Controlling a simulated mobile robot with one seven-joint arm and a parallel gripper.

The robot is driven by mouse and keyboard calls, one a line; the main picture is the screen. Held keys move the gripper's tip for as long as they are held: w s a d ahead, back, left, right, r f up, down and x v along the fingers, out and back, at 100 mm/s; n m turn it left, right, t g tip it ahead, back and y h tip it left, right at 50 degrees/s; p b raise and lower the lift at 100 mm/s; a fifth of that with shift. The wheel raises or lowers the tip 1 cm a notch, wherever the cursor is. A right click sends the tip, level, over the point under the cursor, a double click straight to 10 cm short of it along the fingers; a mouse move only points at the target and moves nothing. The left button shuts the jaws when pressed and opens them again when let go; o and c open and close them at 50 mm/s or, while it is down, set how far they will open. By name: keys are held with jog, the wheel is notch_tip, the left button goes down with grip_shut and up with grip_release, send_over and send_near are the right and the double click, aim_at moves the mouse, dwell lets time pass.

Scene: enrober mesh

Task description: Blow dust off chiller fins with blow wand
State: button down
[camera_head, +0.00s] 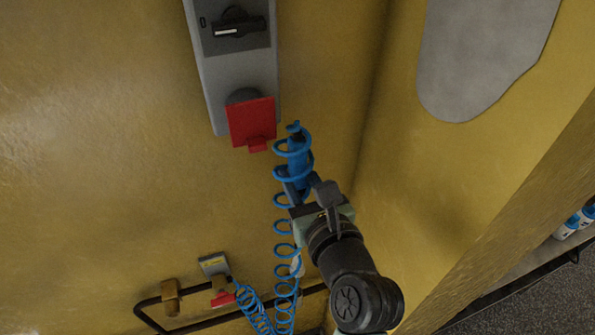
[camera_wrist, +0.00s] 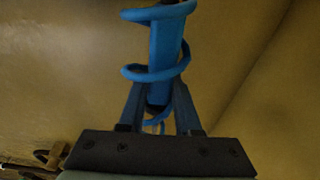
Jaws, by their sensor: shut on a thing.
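My gripper (camera_head: 297,190) is in front of the yellow wall and is shut on a blue blow wand (camera_head: 298,158). In the wrist view the wand (camera_wrist: 166,45) stands upright between the fingers (camera_wrist: 159,98), with its lower part between them. A blue coiled hose (camera_head: 284,228) loops around the wand and hangs down beside my gripper. Its rings (camera_wrist: 158,74) also cross in front of the wand in the wrist view. The wand's nozzle cannot be made out clearly. I cannot make out chiller fins in either view.
A grey switch panel (camera_head: 228,70) with a black rotary handle and a red plate (camera_head: 252,122) is on the wall, just up and left of the wand. A dark rail (camera_head: 200,322) runs low at left. A wall corner lies right. Blue-and-white bottles (camera_head: 575,222) sit on a shelf.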

aim_at(301, 149)
notch_tip(301, 149, up, 4)
jog(key=shift+r+p, duration=0.25)
jog(key=shift+p, duration=1)
jog(key=shift+r, duration=1.2)
